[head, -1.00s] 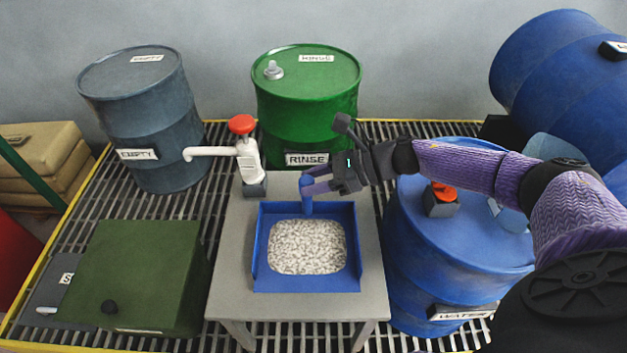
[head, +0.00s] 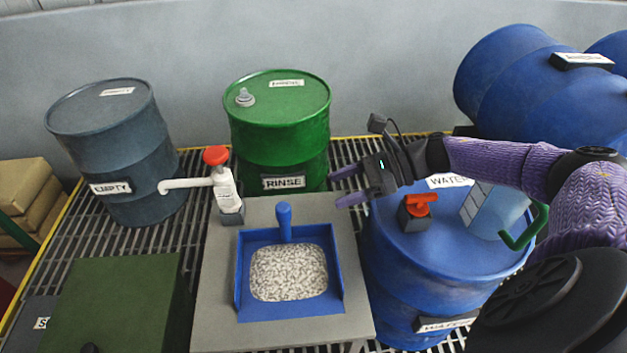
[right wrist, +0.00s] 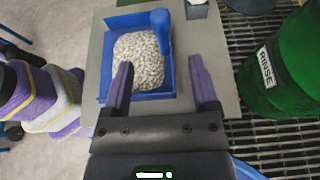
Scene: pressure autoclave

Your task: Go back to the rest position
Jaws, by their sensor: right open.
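My right gripper (head: 348,185) is open and empty in the head view. It is in the air above the right edge of the grey table, to the right of the blue scoop's handle and apart from it. In the right wrist view its two purple fingers (right wrist: 160,85) stand wide apart with nothing between them. The blue scoop (head: 340,300) holds white and grey granules (head: 288,272) and rests on the grey table (head: 215,300). Its handle (head: 284,222) stands up at the back; the scoop also shows in the right wrist view (right wrist: 104,85). My left gripper is not in view.
A white pump with a red top (head: 216,157) stands at the table's back left. A green RINSE drum (head: 280,130) is behind, a grey EMPTY drum (head: 120,150) at left. A blue WATER drum (head: 400,280) with a red valve (head: 420,205) sits under my right arm.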

